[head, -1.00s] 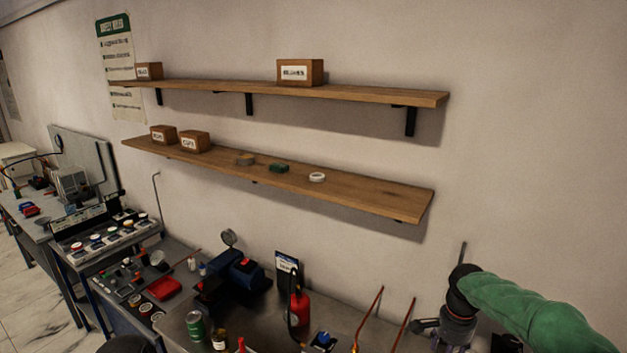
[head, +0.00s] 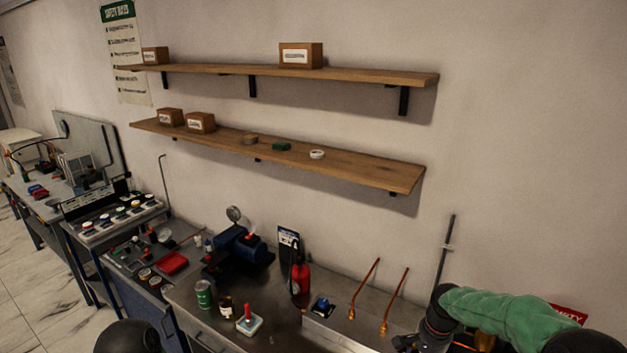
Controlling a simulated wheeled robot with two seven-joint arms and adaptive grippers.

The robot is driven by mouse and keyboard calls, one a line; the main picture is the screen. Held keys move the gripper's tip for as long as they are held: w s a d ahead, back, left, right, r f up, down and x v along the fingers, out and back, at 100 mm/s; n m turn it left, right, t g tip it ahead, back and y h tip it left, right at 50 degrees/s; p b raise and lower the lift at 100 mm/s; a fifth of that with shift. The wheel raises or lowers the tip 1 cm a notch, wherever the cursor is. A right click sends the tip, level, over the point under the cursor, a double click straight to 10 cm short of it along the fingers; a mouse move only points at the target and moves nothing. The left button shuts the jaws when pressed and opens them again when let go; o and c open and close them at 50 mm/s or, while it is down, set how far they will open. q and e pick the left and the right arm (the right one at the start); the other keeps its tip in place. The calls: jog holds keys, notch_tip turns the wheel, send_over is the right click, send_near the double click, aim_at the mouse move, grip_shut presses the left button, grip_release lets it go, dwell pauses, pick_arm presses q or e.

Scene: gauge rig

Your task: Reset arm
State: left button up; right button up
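My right arm, in a green sleeve, comes in from the right at the lower right of the head view. Its gripper (head: 408,343) is partly cut by the bottom edge, so its fingers do not show clearly. It is over the right part of the workbench (head: 262,297). A dark rounded part at the bottom left looks like part of my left arm. My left gripper is not in view.
Two wall shelves (head: 370,174) hang above.

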jog(key=s+a+f+n+y, duration=0.1)
jog(key=s+a+f, duration=0.2)
jog(key=f, duration=0.3)
jog(key=s+a+f+n, duration=0.1)
jog(key=s+a+f, duration=0.2)
jog(key=a+f, duration=0.15)
jog(key=s+a+f+n+y, duration=0.1)
jog(key=s+a+f+n, duration=0.15)
jog(key=f, duration=0.45)
jog(key=s+a+f+n, duration=0.1)
jog(key=s+a+f, duration=0.25)
jog(key=s, duration=0.55)
jog(key=s+a+f+n, duration=0.1)
jog(key=s+a+f, duration=0.25)
jog(key=s, duration=0.55)
notch_tip(320, 180, down, 12)
jog(key=w+a+b, duration=0.1)
jog(key=w+b, duration=0.1)
jog(key=b, duration=1.1)
jog(key=shift+w+n+y+b, duration=0.25)
jog(key=shift+n+y+b, duration=0.1)
jog(key=shift+n+y, duration=0.1)
